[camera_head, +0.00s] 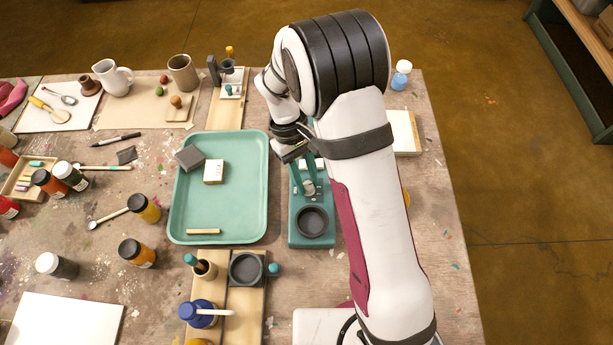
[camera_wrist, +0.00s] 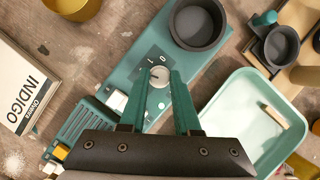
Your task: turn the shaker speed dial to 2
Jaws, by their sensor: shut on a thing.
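The shaker is a teal unit (camera_head: 298,236) standing right of the tray in the head view, with a dark round cup (camera_head: 312,221) at its near end. In the wrist view its teal body (camera_wrist: 138,50) runs diagonally, with the dark cup (camera_wrist: 199,24) at the top. The pale grey speed dial (camera_wrist: 159,76) sits between my gripper's (camera_wrist: 160,78) teal fingertips, which are shut on it from both sides. Small white marks, seemingly a 0 and a 1, show just above the dial; other marks and the exact pointer direction are not clear. My arm partly hides the shaker in the head view.
A mint tray (camera_head: 218,235) with two small blocks lies left of the shaker. A wooden board with a dark bowl (camera_head: 246,268) stands near it. A box lettered INDIGO (camera_wrist: 22,85) lies left in the wrist view. Several paint jars crowd the table's left.

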